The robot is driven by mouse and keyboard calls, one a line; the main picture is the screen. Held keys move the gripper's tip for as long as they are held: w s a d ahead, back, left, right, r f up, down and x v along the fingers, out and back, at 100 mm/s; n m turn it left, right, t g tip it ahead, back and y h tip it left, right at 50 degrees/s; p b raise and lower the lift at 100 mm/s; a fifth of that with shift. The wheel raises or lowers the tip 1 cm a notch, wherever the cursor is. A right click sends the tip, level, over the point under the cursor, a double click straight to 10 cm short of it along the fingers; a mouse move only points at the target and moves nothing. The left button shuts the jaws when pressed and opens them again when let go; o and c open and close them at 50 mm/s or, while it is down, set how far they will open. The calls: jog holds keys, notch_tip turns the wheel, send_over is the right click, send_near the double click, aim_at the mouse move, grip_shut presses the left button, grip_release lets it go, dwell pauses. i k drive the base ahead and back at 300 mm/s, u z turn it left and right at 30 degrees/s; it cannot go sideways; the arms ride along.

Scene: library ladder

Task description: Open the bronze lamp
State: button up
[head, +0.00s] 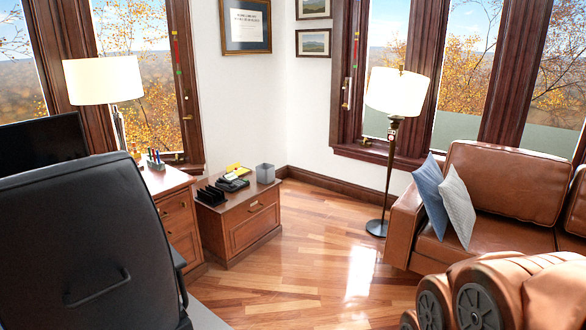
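A floor lamp (394,133) with a dark bronze-looking stem stands upright in front of the window, left of the sofa. Its pale cream shade (396,91) is bright, but I cannot tell whether it is lit. A small red-and-white spot shows near the shade's lower edge. Its round dark base (378,228) rests on the wooden floor. My gripper is not in view.
A black chair (84,240) fills the lower left. A low wooden cabinet (240,222) holds a grey bin (265,173) and desk items. A brown leather sofa (500,185) with two cushions stands at the right. Wooden floor (310,255) is clear between cabinet and sofa.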

aim_at(377, 227)
jog(key=u, duration=0.2)
jog(key=i, duration=2.4)
jog(key=z, duration=0.2)
jog(key=i, duration=2.25)
jog(key=z, duration=0.6)
jog(key=i, duration=1)
jog(key=z, duration=0.1)
